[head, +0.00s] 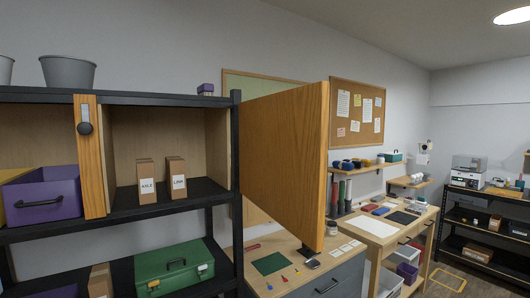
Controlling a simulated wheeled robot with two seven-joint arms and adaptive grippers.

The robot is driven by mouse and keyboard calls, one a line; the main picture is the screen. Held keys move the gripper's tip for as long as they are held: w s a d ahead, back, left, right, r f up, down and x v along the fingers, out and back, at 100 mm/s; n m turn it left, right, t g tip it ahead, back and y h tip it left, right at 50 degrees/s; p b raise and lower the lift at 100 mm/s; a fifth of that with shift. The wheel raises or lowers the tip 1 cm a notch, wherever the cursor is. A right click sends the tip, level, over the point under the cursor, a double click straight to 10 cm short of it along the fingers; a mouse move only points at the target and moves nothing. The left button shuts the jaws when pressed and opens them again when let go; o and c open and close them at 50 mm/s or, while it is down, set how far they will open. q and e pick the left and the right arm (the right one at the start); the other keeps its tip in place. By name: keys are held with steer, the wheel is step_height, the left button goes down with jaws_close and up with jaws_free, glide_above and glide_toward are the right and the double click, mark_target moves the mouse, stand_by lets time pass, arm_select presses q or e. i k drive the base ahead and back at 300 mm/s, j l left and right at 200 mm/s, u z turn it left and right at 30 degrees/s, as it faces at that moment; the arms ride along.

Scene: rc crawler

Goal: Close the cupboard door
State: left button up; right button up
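The cupboard (160,110) is a wooden compartment set in the black shelving rack on the left. Its front is open. The large wooden door (285,160) stands swung outward at the rack's right post, its broad face and near edge showing. A narrow wooden panel (92,165) with a round black knob and a grey plate is at the opening's left side; I cannot tell if it is fixed. Two small labelled cartons, one (146,180) left and one (176,178) right, stand upright inside. Neither of my grippers is in view.
A purple bin (42,196) sits left of the cupboard and a green toolbox (174,268) below it. Behind and below the door is a wooden workbench (338,262) with a green mat (271,263) and small parts. A grey bucket (68,71) stands on top of the rack.

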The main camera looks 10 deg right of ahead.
mark_target(283, 135)
steer(key=i+l+u, duration=0.3)
steer(key=l, duration=0.25)
steer(key=l+u, duration=0.25)
steer(key=l, duration=0.3)
steer(key=l+u, duration=0.3)
steer(key=l, duration=0.35)
steer(key=i, duration=0.05)
